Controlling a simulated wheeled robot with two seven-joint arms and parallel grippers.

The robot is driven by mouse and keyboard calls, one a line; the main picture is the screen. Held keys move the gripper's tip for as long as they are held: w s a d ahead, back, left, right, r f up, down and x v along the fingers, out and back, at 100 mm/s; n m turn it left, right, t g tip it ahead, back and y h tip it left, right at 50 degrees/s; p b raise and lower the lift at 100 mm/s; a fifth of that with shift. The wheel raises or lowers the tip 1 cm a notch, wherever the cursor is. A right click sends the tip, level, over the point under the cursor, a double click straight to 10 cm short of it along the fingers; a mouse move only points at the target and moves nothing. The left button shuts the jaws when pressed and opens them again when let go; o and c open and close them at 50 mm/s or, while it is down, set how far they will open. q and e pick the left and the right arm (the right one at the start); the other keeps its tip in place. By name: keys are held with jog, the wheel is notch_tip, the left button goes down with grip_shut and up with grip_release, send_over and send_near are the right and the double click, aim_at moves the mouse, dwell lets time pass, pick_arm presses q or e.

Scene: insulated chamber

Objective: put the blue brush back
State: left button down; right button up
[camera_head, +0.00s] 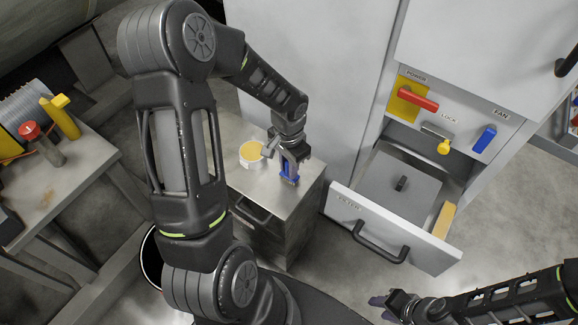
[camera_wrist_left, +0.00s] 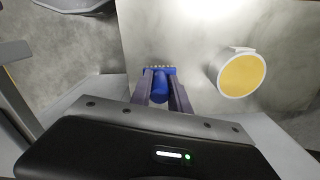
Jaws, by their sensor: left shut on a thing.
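The blue brush (camera_head: 289,171) is held upright by my left gripper (camera_head: 290,157), above or on the top of the small metal cabinet (camera_head: 300,201). In the left wrist view the blue brush (camera_wrist_left: 160,86) sits between the two fingers of my left gripper (camera_wrist_left: 160,90), with its bristle edge toward the metal surface. I cannot tell whether the bristles touch the top. My right gripper (camera_head: 392,306) is at the lower right, away from the cabinet; its finger opening is not clear.
A white tub with yellow contents (camera_head: 251,153) stands on the cabinet top beside the brush; it also shows in the left wrist view (camera_wrist_left: 241,74). An open filter drawer (camera_head: 404,240) juts out at right. A side table (camera_head: 88,160) with tools stands at left.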

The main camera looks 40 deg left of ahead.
pick_arm(q)
jog(key=shift+r, duration=0.1)
jog(key=c, duration=1.2)
grip_release()
jog(key=shift+c, duration=0.2)
jog(key=shift+r, duration=0.3)
notch_tip(320, 180, up, 11)
jog(key=shift+r+p, duration=0.2)
jog(key=shift+p, duration=0.65)
